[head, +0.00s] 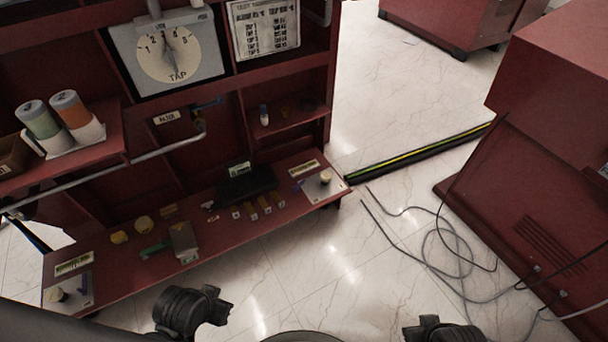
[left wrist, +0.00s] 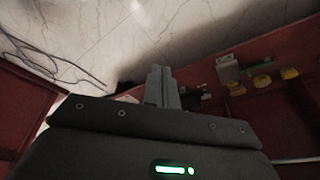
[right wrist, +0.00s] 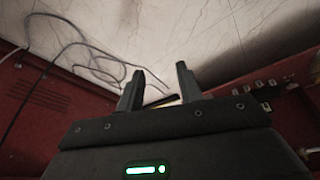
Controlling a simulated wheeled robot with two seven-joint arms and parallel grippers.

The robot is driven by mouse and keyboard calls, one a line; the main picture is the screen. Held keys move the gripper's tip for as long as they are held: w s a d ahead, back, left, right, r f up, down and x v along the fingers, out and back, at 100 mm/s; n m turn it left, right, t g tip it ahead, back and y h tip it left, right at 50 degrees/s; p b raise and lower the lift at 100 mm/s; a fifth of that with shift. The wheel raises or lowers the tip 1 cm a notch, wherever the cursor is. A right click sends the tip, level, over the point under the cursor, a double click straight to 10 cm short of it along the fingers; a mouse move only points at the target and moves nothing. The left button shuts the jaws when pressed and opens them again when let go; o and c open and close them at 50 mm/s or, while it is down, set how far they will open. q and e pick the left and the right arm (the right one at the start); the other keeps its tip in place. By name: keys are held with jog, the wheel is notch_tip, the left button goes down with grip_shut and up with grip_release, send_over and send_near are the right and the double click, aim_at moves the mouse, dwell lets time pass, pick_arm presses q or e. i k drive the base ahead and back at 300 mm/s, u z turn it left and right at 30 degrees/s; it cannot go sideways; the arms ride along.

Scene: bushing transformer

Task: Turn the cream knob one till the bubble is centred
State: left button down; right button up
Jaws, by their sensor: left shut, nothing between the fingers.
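A cream knob (head: 325,176) sits on a light plate at the right end of the low red shelf. A second cream knob (head: 56,294) sits on a similar plate at the shelf's left end. A pale strip (head: 304,168) lies behind the right knob, and another strip (head: 73,264) behind the left one; no bubble can be made out in either. My left gripper (head: 226,306) is shut and empty in front of the shelf, apart from both knobs; its closed fingers show in the left wrist view (left wrist: 161,80). My right gripper (right wrist: 160,78) is open and empty, over the floor right of the shelf.
The shelf (head: 215,232) also holds a grey block (head: 184,242), yellow knobs (head: 144,223) and a black box (head: 246,184). A tap dial (head: 168,50) hangs above. Loose cables (head: 440,235) lie on the floor beside a red cabinet (head: 540,230).

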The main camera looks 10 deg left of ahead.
aim_at(326, 176)
jog(key=z, duration=2.3)
jog(key=i, duration=0.9)
jog(key=u, duration=1.7)
